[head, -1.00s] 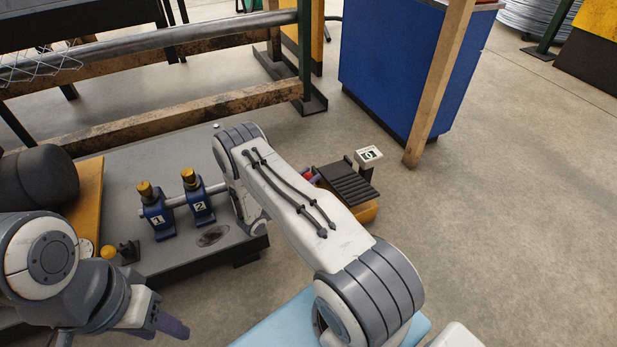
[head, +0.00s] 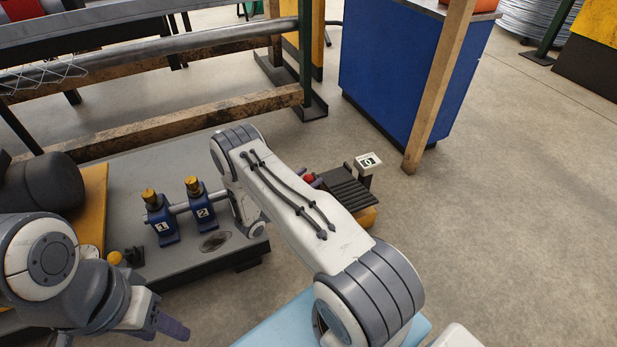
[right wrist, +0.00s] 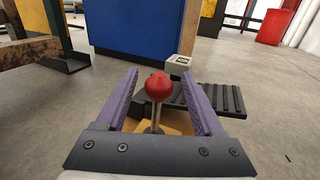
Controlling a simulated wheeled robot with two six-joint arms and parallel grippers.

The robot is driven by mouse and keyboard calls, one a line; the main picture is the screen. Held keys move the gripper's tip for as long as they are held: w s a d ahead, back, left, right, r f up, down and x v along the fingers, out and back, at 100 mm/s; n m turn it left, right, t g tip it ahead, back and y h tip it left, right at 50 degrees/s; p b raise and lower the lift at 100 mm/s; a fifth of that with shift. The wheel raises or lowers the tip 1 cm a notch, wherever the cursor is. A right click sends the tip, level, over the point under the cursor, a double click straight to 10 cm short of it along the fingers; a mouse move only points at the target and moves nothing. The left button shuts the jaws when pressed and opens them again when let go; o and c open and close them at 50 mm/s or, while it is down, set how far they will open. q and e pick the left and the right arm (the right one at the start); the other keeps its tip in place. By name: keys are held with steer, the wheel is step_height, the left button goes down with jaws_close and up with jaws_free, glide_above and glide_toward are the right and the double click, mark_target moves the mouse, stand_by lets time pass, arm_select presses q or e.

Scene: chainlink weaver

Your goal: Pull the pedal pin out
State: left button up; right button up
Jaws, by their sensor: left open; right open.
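The pedal pin shows a red ball knob (right wrist: 158,87) on a metal shaft, standing upright from the yellow base (right wrist: 178,122) in the right wrist view. The black ribbed pedal (right wrist: 222,100) lies just behind and to its right. My right gripper (right wrist: 160,74) is open, with its purple fingers on either side of the knob and visible gaps to both. In the head view the red knob (head: 308,178) peeks out beside my right arm, which hides most of the pin and gripper. My left gripper (head: 172,325) is low at the left, away from the pedal, with no object visible in it.
A sign marked 0 (head: 368,161) stands by the pedal. Two blue blocks numbered 1 and 2 (head: 200,207) stand on a grey platform (head: 130,180) at left. A blue cabinet (head: 400,75) and a leaning wooden post (head: 440,85) are behind. The floor at right is clear.

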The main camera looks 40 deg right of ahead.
steer(key=s+a+p, duration=0.1)
steer(key=a+p, duration=0.2)
steer(key=a, duration=0.7)
steer(key=shift+s, duration=0.3)
steer(key=shift+d+p, duration=0.1)
steer(key=shift+p, duration=0.2)
